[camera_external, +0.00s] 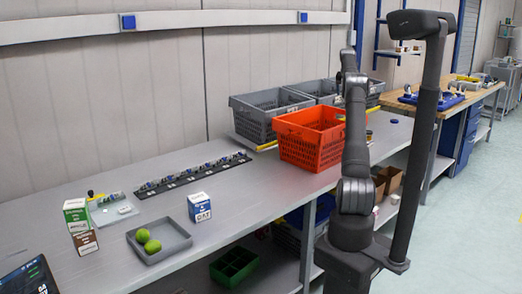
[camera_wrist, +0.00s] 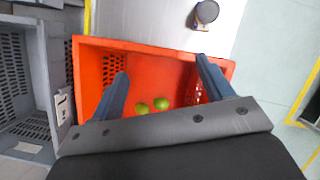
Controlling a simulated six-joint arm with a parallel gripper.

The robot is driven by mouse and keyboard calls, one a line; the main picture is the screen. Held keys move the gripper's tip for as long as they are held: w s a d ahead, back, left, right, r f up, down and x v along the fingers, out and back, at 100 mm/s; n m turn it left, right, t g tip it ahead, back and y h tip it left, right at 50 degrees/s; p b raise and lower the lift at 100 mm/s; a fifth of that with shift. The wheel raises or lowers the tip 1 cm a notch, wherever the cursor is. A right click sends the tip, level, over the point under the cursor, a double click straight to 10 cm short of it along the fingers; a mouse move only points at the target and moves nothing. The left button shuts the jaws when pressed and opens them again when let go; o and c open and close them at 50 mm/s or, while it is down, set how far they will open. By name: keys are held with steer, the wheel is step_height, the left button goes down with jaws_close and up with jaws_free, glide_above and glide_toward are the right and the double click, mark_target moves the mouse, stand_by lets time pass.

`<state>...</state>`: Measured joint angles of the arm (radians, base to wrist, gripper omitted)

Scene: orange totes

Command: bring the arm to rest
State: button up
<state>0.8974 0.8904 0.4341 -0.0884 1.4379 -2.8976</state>
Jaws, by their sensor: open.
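My arm stands upright at the right of the external view, and its gripper end is up beside the orange tote (camera_external: 300,150), largely hidden by the arm there. In the wrist view my gripper (camera_wrist: 163,72) is open, its two blue-grey fingers apart with nothing between them, above the orange tote (camera_wrist: 165,47).
Grey crates (camera_external: 258,118) stand behind the orange tote. A grey tray (camera_external: 172,250) with two green balls, a blue-white box (camera_external: 199,208) and stacked small boxes (camera_external: 80,228) are on the bench's left. A dark round item (camera_wrist: 207,12) lies beyond the tote.

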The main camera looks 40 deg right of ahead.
steer(key=shift+w+a, duration=0.7)
steer(key=s+d+m, duration=0.2)
steer(key=s+d, duration=1)
steer(key=s, duration=0.5)
steer(key=shift+d+f+g, duration=0.25)
steer(key=shift+d+g, duration=0.1)
steer(key=shift+g, duration=0.05)
steer(key=shift+s, duration=0.1)
